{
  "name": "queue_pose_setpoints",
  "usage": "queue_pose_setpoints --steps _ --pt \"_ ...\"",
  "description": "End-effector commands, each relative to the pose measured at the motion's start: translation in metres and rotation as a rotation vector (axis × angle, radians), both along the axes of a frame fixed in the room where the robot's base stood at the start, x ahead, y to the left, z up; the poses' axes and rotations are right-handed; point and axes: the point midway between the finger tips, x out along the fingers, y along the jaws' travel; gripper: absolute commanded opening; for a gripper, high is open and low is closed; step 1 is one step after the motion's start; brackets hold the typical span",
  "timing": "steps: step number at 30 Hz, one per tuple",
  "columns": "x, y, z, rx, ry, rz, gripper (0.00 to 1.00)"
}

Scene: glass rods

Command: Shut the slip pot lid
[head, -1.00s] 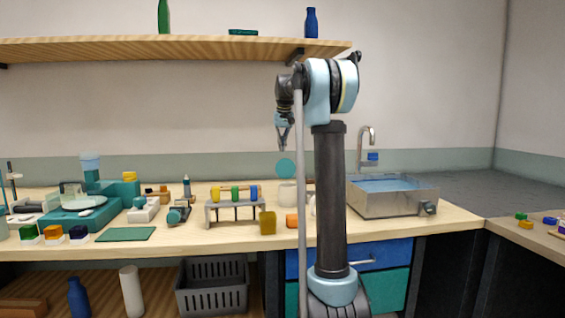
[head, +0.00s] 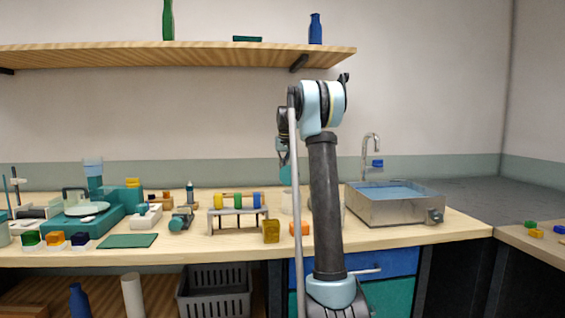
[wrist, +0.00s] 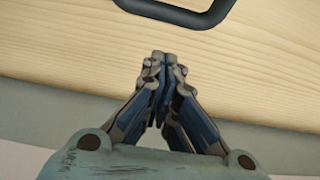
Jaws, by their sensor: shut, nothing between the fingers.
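The slip pot looks to be the pale pot (head: 288,202) at the back of the bench, left of the sink and partly behind my arm's thin pole. Its round teal lid (head: 286,176) stands raised and upright above it. My gripper (head: 284,162) hangs in front of the lid's upper part and overlaps it in the head view; I cannot tell whether they touch. In the wrist view my gripper (wrist: 163,62) is shut, with its fingertips together and nothing between them. The lid does not show clearly there.
A dark loop-shaped bar (wrist: 180,14) shows over pale wood in the wrist view. In the head view, a rod rack (head: 237,214), an amber block (head: 271,231) and an orange block (head: 299,229) stand left of my arm. The sink (head: 395,204) is at the right.

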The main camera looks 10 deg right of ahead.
Motion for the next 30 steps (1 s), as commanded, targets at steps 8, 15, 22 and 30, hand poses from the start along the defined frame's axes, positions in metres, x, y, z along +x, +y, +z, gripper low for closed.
queue_pose_setpoints --steps 8,15,22,30 --pt "-0.025 -0.001 0.007 0.000 0.000 0.000 0.00" --pt "-0.035 -0.001 0.012 0.000 0.000 0.000 0.00" --pt "-0.035 -0.001 0.012 0.000 0.000 0.000 0.00" --pt "-0.036 0.005 0.013 0.000 -0.009 0.006 0.00"
